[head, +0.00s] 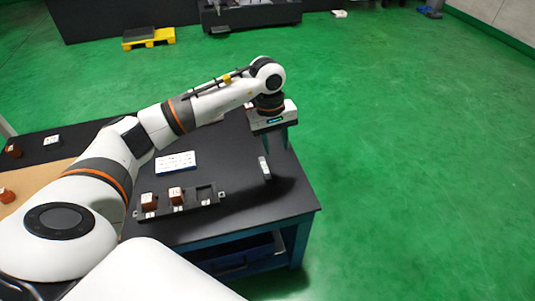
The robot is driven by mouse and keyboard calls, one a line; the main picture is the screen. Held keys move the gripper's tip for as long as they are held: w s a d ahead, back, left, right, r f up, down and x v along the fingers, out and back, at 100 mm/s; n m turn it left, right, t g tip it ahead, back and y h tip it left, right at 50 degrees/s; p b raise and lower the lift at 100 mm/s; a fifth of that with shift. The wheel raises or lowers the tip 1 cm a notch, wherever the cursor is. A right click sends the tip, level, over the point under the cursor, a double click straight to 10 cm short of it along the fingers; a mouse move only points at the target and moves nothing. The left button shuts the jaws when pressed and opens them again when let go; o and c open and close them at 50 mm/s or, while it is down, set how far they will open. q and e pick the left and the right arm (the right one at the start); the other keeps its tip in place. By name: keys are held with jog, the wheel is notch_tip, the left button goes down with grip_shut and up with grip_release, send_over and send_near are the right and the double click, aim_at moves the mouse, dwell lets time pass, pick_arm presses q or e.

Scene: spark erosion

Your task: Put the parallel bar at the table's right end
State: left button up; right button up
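The parallel bar (264,168) is a small grey bar near the right end of the black table (285,200). It seems to stand on the tabletop, with a dark shadow beside it. My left gripper (275,146) points down above the table's right edge, just beyond the bar in the picture. Its two fingers are apart with nothing visible between them, and the bar shows below the fingertips. My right gripper is not in view.
A black holder (212,208) with two red-brown blocks (149,201) (176,194) lies at the table's front. A white label card (176,162) lies behind it. More small blocks are at the far left (13,151). Green floor is open to the right.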

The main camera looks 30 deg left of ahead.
pick_arm(q)
jog(key=s+d+r+n+h, duration=0.15)
jog(key=d+h, duration=0.35)
jog(key=d, duration=0.6)
jog(key=s+d+n+h, duration=0.3)
jog(key=d+h, duration=0.3)
jog(key=d, duration=0.5)
jog(key=d+r+n+t+h, duration=0.3)
jog(key=r+n+t+h, duration=0.3)
jog(key=r+n+t, duration=0.7)
jog(key=a+f+n+t+y, duration=0.3)
jog(key=a+n+y, duration=0.3)
jog(key=n, duration=0.8)
jog(key=a+f+n+t+y, duration=0.35)
jog(key=n+y, duration=0.45)
jog(key=n, duration=0.6)
jog(key=s+a+f+n+g+y, duration=0.1)
jog(key=s+a+f+n+g, duration=0.1)
jog(key=s+f+n+g, duration=0.3)
jog(key=s+a+f+n+g+y, duration=0.2)
jog(key=s+f+n+g, duration=0.4)
jog(key=s+f+n, duration=0.3)
notch_tip(320, 180, down, 2)
jog(key=shift+s+a, duration=0.25)
jog(key=shift+g, duration=0.25)
